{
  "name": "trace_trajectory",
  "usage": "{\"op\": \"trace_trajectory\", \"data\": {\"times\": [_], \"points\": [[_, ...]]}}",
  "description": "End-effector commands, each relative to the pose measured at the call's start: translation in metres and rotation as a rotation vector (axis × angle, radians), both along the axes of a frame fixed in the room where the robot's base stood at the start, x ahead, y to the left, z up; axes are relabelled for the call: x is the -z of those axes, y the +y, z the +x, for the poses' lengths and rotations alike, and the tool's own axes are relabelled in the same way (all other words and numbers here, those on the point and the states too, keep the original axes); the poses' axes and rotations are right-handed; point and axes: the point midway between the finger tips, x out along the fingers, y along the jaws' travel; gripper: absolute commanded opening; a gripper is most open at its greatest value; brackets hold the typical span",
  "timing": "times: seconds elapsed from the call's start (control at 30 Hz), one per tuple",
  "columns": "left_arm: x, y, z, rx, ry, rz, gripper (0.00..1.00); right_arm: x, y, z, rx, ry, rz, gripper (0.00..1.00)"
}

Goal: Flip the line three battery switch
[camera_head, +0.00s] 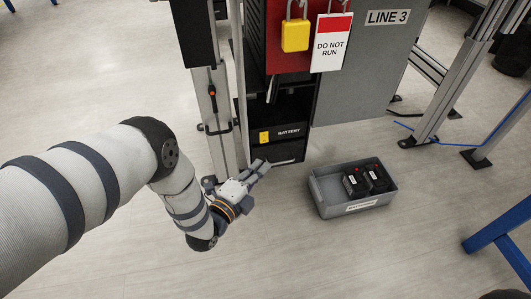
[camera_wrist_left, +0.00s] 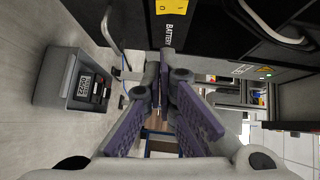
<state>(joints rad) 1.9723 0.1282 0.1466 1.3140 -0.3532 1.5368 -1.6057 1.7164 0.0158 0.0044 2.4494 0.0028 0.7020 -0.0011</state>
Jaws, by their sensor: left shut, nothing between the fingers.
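The battery switch (camera_head: 264,137) is a small yellow piece beside the white word BATTERY on the black lower compartment of the LINE 3 cabinet (camera_head: 365,70). In the left wrist view a yellow part (camera_wrist_left: 165,7) shows at the top edge beside the BATTERY lettering. My left gripper (camera_head: 262,167) is just below the switch, in front of the cabinet's lower edge, and apart from the switch in the picture. Its fingers (camera_wrist_left: 165,65) are shut with nothing between them. The switch's setting is too small to read. My right gripper is not in view.
A grey bin (camera_head: 330,205) with two black batteries (camera_head: 367,179) stands on the floor right of my left gripper. A yellow padlock (camera_head: 295,36) and a DO NOT RUN tag (camera_head: 331,43) hang above. A metal post (camera_head: 216,125) stands close left. Floor is clear in front.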

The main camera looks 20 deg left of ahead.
Motion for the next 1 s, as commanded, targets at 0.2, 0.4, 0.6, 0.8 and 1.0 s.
{"op": "trace_trajectory", "data": {"times": [0.2, 0.4, 0.6, 0.8, 1.0], "points": [[0.009, -0.009, 0.046, 0.000, 0.001, -0.002, 0.00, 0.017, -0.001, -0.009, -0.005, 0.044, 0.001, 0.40], [0.011, 0.009, 0.069, 0.000, 0.002, -0.002, 0.00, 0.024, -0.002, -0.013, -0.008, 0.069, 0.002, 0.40], [0.009, 0.014, 0.075, 0.001, 0.001, -0.002, 0.00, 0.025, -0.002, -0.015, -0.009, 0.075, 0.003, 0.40], [0.008, 0.014, 0.075, 0.001, 0.001, -0.002, 0.00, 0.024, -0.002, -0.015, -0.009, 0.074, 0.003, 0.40], [0.013, 0.018, 0.080, 0.000, -0.053, 0.037, 0.00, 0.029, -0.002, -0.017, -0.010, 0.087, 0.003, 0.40]]}}
